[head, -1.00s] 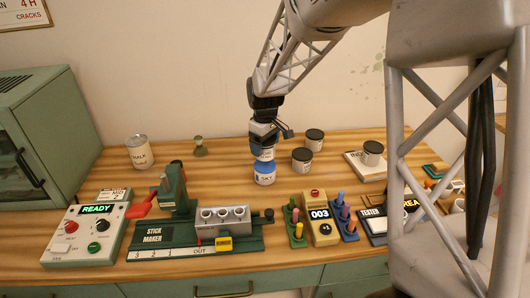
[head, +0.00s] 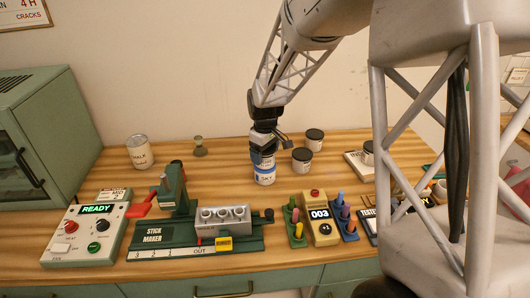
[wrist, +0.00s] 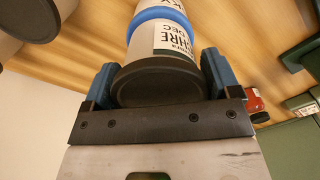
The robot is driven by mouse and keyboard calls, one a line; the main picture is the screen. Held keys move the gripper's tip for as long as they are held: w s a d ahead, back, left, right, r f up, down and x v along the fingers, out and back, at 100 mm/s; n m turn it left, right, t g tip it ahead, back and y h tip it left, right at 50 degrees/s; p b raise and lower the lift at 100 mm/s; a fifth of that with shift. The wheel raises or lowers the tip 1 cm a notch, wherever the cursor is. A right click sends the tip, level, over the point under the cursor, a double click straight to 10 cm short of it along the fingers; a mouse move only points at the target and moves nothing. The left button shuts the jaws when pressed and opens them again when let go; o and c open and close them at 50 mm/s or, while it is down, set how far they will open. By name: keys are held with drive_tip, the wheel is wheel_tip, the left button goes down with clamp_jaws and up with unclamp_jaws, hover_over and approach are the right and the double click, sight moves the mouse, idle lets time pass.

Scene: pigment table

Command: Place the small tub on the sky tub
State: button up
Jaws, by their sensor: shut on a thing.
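The sky tub (head: 266,178) stands upright on the wooden table, white with a blue top and a label reading SKY. In the wrist view its blue top (wrist: 157,16) shows beyond the held tub. My gripper (wrist: 158,82) is shut on the small tub (wrist: 172,42), a white tub with a dark lid and a label that seems to read OCHRE. In the head view the small tub (head: 262,161) is right above the sky tub, roughly in line with it. They appear to meet, but I cannot tell whether the weight rests there. The fingers partly cover the small tub.
Two dark-lidded tubs (head: 302,160) (head: 314,140) stand close on the right. The stick maker (head: 190,232) is at front left, a yellow counter (head: 321,229) at front right. A chalk can (head: 140,152) stands at back left.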

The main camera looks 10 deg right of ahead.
drive_tip(key=shift+f, duration=0.1)
drive_tip(key=o, duration=0.9)
wheel_tip(320, 180, up, 12)
drive_tip(key=shift+r, duration=0.1)
idle(0.7)
